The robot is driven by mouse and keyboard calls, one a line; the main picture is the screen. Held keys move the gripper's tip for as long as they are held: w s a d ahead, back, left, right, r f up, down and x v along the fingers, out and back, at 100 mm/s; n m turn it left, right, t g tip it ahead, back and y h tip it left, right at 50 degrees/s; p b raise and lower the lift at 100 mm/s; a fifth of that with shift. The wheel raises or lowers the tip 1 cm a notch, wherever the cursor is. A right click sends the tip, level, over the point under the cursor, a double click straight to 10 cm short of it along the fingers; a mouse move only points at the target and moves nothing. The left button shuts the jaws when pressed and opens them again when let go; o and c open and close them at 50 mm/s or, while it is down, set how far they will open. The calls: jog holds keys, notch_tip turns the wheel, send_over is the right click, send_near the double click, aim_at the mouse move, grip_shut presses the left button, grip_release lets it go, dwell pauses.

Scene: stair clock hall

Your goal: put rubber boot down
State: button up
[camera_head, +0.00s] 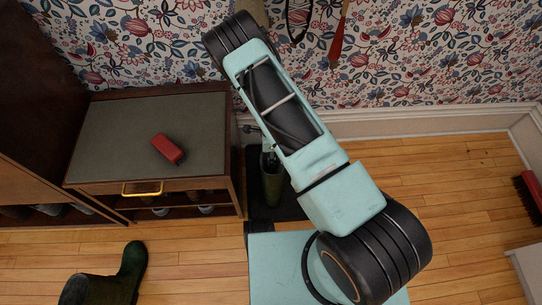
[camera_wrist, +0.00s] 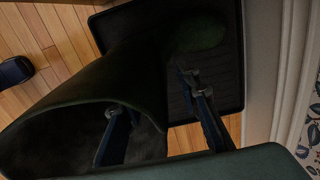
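A dark green rubber boot (camera_head: 272,180) is upright over the black tray (camera_head: 292,208) beside the cabinet; I cannot tell whether its sole bears on the tray. The wrist view shows its wide shaft (camera_wrist: 120,75) from above, with its foot over the tray (camera_wrist: 228,98). My gripper (camera_wrist: 153,93) has one finger inside the boot's opening and the other outside. The fingers stand apart with the shaft wall between them, and I see no clear grip on it. My arm hides part of the boot in the head view. A second green boot (camera_head: 130,270) stands on the floor at lower left.
A low wooden cabinet (camera_head: 190,112) with a grey top and a red brush (camera_head: 168,148) is left of the tray. Its lower shelf holds shoes. The papered wall (camera_head: 430,60) is close behind. Wooden floor (camera_head: 450,190) is clear at right, up to another red brush (camera_head: 528,195).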

jog(key=shift+r, duration=0.1)
notch_tip(320, 180, up, 12)
jog(key=p, duration=0.3)
jog(key=shift+p, duration=0.4)
